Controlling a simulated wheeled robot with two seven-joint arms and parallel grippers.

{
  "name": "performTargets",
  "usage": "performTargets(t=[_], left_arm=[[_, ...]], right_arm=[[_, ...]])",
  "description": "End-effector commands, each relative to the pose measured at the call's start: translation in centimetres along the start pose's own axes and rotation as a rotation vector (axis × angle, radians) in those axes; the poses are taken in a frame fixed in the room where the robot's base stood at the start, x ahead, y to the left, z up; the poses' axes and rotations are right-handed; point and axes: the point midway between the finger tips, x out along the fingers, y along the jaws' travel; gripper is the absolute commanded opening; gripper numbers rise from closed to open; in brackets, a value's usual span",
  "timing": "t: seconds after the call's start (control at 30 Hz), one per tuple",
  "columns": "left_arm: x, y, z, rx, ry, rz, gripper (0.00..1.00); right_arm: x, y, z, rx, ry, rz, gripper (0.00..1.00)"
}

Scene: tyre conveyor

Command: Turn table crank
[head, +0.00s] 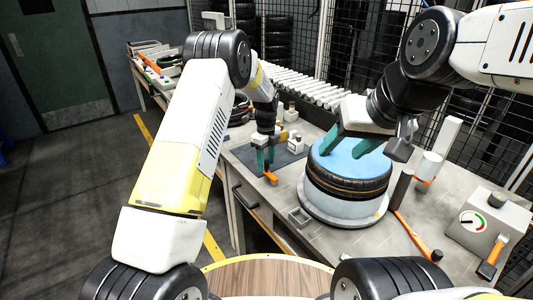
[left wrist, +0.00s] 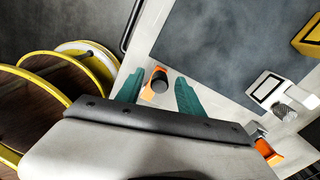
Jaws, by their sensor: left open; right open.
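A tyre (head: 345,187) with a blue top (head: 345,165) lies flat on a round grey turntable (head: 338,208) on the workbench. A small orange crank (head: 270,176) with a dark knob is at the bench's front edge, left of the turntable. My left gripper (head: 264,158) is open, pointing down just above the crank. In the left wrist view the crank (left wrist: 158,83) shows between the spread green fingers of the left gripper (left wrist: 159,76), with a gap on both sides. My right gripper (head: 349,146) is open over the tyre's blue top; whether it touches is unclear.
A dark mat (head: 255,157) with small white and yellow parts lies behind the crank. An orange-handled tool (head: 416,238) and a gauge box (head: 488,222) are at the right. A roller conveyor (head: 305,88) runs behind. My round wooden-topped base is in front.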

Motion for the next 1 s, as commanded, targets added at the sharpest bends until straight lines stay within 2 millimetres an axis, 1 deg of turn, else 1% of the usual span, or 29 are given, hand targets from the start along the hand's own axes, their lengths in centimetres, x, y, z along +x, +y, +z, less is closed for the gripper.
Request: performTargets(t=[0.13,0.37,0.5,0.6,0.83,1.0], left_arm=[[0.72,-0.03,-0.03,-0.001,0.000,-0.001,0.45],[0.76,-0.02,-0.03,-0.001,0.000,-0.001,0.45],[0.75,-0.02,-0.02,-0.001,0.000,-0.001,0.17],[0.74,-0.02,-0.02,-0.001,0.000,-0.001,0.00],[0.72,0.00,0.00,-0.007,0.000,-0.002,0.00],[0.70,0.23,0.08,-0.047,0.000,-0.002,0.00]], right_arm=[[0.00,0.00,0.00,0.000,0.000,0.000,0.54],[0.00,0.00,0.00,0.000,0.000,0.000,0.54],[0.00,0.00,0.00,0.000,0.000,0.000,0.54],[0.00,0.00,0.00,0.000,0.000,0.000,0.54],[0.00,0.00,0.00,0.000,0.000,0.000,0.54],[0.00,0.00,0.00,0.000,0.000,0.000,0.54]])
